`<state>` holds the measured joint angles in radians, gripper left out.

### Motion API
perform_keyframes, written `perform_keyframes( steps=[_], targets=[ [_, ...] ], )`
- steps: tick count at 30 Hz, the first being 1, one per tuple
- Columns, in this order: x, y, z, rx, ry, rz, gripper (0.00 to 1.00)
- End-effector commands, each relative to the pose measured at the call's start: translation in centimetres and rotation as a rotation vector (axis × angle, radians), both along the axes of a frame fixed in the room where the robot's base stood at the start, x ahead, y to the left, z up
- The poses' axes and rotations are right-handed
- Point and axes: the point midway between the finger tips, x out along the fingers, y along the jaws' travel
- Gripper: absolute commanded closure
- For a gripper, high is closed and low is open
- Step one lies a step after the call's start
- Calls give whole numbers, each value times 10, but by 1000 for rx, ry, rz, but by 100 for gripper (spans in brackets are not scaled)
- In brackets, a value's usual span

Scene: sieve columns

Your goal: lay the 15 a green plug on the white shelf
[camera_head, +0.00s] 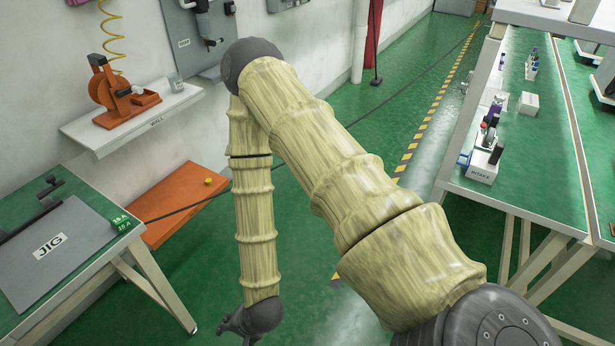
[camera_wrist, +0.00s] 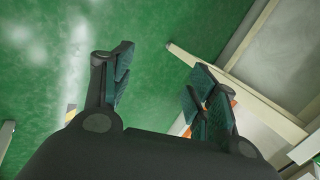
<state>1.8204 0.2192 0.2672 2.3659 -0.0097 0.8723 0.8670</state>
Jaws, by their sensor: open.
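The green plug (camera_head: 120,222), marked 15 A, sits at the right corner of the green-topped bench (camera_head: 75,184) at the left of the head view. The white shelf (camera_head: 80,131) is on the wall above and behind it. An orange device and a small cup stand on the shelf, with some bare surface. My gripper (camera_head: 236,326) hangs low near the bottom of the head view, to the right of the bench and apart from the plug. In the wrist view my gripper (camera_wrist: 160,85) is open and empty above green floor. The plug is not identifiable in the wrist view.
A grey JIG plate (camera_head: 50,247) lies on the left bench. An orange panel (camera_head: 180,205) with a small yellow ball is beyond the bench. A long green-topped table (camera_head: 548,150) with bottles and boxes stands at the right. Green floor lies between.

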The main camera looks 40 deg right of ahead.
Motion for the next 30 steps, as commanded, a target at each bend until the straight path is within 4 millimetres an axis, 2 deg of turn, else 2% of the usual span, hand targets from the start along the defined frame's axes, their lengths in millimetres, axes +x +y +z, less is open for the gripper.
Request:
perform_keyframes(
  steps=[1, 3, 9, 15, 17, 18, 24, 25, 29, 30],
  targets=[
    [-19, -10, -9, -56, 21, 91, 42],
    [-42, -26, -18, -132, 46, 230, 42],
    [-104, -74, -36, -309, 129, 628, 42],
    [-143, -108, -39, -397, 193, 908, 42],
    [-148, -114, -39, -410, 203, 956, 42],
    [-151, -116, -39, -416, 208, 977, 38],
    [-154, -119, -39, -421, 213, 1005, 38],
    [-154, -119, -39, -421, 213, 1004, 39],
    [-154, -119, -39, -420, 212, 1003, 63],
    [-154, -119, -39, -420, 212, 1003, 64]
  ],
)
